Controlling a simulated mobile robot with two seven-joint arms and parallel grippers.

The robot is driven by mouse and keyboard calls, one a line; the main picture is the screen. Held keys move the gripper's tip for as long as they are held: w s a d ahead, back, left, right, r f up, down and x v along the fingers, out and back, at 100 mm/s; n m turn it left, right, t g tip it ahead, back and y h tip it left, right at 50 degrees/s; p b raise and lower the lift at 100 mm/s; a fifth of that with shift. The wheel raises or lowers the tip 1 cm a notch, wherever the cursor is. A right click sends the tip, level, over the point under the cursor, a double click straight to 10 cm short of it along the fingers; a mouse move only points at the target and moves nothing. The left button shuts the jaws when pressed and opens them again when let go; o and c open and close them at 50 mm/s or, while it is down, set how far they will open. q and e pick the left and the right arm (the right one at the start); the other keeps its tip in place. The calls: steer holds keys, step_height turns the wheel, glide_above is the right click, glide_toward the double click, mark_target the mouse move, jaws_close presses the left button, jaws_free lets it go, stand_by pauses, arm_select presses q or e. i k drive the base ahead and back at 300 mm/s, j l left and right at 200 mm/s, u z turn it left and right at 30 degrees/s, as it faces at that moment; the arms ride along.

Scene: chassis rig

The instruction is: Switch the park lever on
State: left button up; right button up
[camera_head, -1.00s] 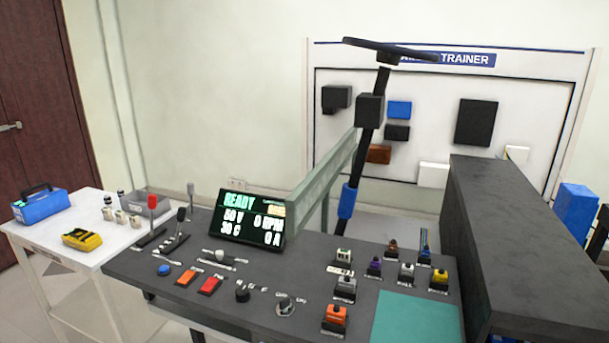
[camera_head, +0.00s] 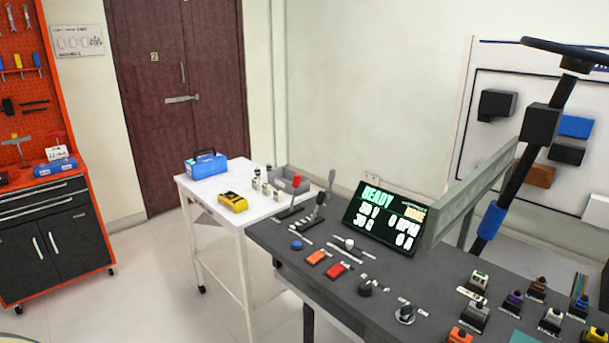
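Levers stand at the left end of the dark control console (camera_head: 400,290). One is a red-knobbed lever (camera_head: 297,181), standing roughly upright. To its right are a black-knobbed lever (camera_head: 320,199) and a lever with a grey knob (camera_head: 331,176). Their labels are too small to read, so I cannot tell which one is the park lever. A display (camera_head: 388,217) behind the console controls reads READY. Neither of my grippers is in view.
A white table (camera_head: 215,187) left of the console holds a blue case (camera_head: 206,165) and a yellow device (camera_head: 233,202). A red tool cabinet (camera_head: 50,240) stands far left. Open floor (camera_head: 130,300) lies between. A green-grey beam (camera_head: 475,195) rises behind the console.

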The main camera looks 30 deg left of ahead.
mark_target(297, 178)
steer(key=i+j+z, duration=0.1)
steer(key=j+z, duration=1)
steer(key=j, duration=0.8)
steer(key=k+j, duration=0.1)
steer(key=j, duration=1.15)
steer(key=k+j, duration=0.15)
steer(key=j, duration=0.45)
steer(key=k+j+z, duration=0.1)
steer(key=j, duration=0.55)
